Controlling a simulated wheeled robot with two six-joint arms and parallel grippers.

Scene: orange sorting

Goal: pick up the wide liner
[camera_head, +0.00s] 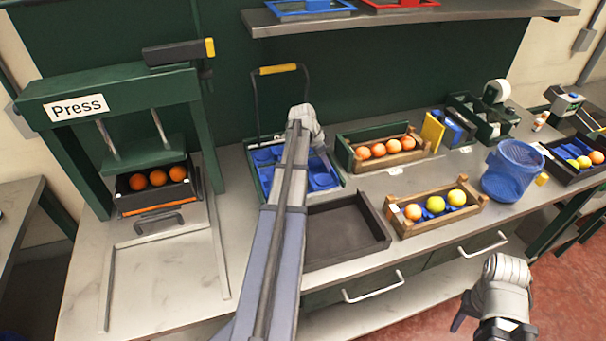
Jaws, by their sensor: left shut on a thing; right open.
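A wide blue liner with round cups (321,176) sits in a green tray with a tall yellow-topped handle (278,69), at the back of the bench left of centre. My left arm reaches across the bench, and its wrist is over this tray. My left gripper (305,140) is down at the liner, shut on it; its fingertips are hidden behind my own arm. My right gripper (486,326) is open and empty, low at the right, in front of the bench and apart from everything.
An empty dark tray (345,231) lies in front of the liner. A press (110,105) with oranges stands at left. Wooden crates of fruit (435,228) (378,165), a blue basket (513,172) and a dark fruit tray stand to the right. A shelf (420,17) hangs above.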

